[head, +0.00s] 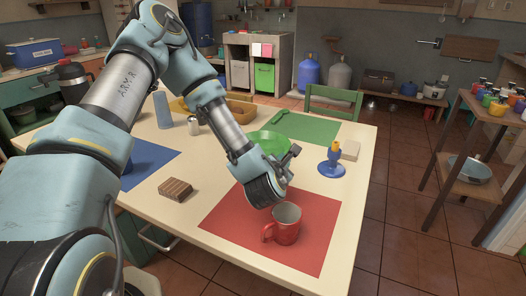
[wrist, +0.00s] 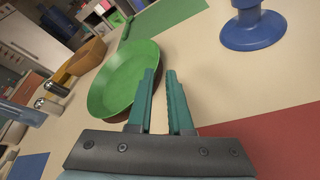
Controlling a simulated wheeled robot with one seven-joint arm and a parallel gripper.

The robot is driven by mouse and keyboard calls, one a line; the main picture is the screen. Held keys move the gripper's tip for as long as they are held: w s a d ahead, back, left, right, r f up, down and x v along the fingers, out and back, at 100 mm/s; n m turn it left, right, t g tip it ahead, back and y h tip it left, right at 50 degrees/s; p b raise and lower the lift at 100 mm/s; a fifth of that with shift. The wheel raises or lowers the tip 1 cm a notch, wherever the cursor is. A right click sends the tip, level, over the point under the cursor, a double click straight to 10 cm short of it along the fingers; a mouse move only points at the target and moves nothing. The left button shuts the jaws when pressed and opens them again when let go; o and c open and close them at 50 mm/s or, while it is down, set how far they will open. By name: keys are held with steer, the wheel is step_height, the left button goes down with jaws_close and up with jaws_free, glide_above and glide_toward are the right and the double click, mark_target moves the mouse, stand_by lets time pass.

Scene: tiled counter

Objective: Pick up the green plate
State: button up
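The green plate (head: 268,141) lies on the table beyond my gripper in the head view, partly hidden by my wrist. In the wrist view the green plate (wrist: 118,78) is round and shallow, left of and beyond the fingers, with its right rim partly behind the left finger. My gripper (wrist: 161,73) has its two green fingers a small gap apart, with nothing seen between them. In the head view my gripper (head: 293,153) is over the table near the plate's right side. I cannot tell whether a finger touches the plate.
A red mug (head: 286,224) stands on the red mat (head: 237,222) in front of my gripper. A blue egg cup (head: 331,167) stands to the right; its base also shows in the wrist view (wrist: 252,30). Bare table lies right of the plate.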

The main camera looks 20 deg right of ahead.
steer(key=p+x, duration=0.1)
steer(key=x, duration=0.4)
steer(key=shift+w+r, duration=0.1)
steer(key=p+x, duration=0.1)
steer(key=x, duration=0.3)
steer(key=shift+w+d+r+p, duration=0.15)
steer(key=shift+w+p, duration=0.1)
steer(key=shift+p, duration=0.15)
steer(key=shift+w+d+f, duration=0.2)
steer(key=shift+w+f, duration=0.05)
steer(key=shift+w, duration=0.05)
jaws_close()
stand_by(0.6)
